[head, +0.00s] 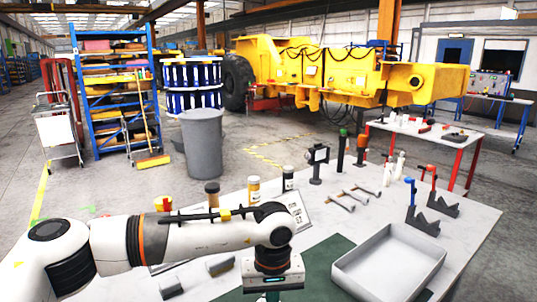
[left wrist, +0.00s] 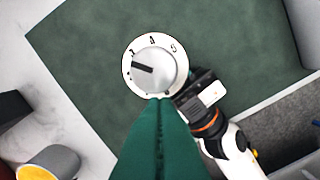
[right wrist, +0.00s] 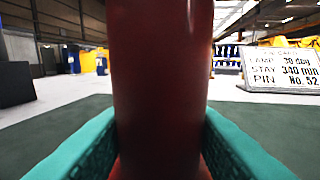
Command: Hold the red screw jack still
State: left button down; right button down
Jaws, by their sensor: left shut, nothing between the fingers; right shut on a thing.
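The red screw jack (right wrist: 160,80) stands upright as a dark red cylinder in the right wrist view. My right gripper (right wrist: 160,150) is shut on it, with teal fingers on both sides. In the left wrist view, a round white dial (left wrist: 133,85) with a grey knob and dark pointer lies above the green mat; I cannot tell whether it tops the jack. My right gripper's dark body (left wrist: 200,95) is beside it. My left gripper (left wrist: 160,102) is shut and empty at the dial's lower edge; contact is unclear.
A grey tray (head: 345,268) stands right of the green mat (head: 325,262). A lettered sign (right wrist: 282,72) stands behind the jack. Blue-handled (head: 410,190) and red-handled (head: 433,180) fixtures, bars and bottles occupy the table's back and right. My left arm hides part of the table.

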pick_arm(q)
jog(key=shift+w+a+f, duration=0.1)
jog(key=shift+w, duration=0.15)
dwell(0.7)
jog(key=shift+w+a, duration=0.1)
jog(key=shift+a, duration=0.35)
dwell(0.4)
notch_tip(320, 180, up, 6)
jog(key=s, duration=0.1)
dwell(0.8)
jog(key=shift+d, duration=0.1)
jog(key=shift+w+d+f, duration=0.1)
jog(key=shift+d+f, duration=0.1)
jog(key=shift+f, duration=1.3)
jog(key=shift+w+d+f, duration=0.1)
jog(key=shift+d+f, duration=0.1)
jog(key=shift+f, duration=1.3)
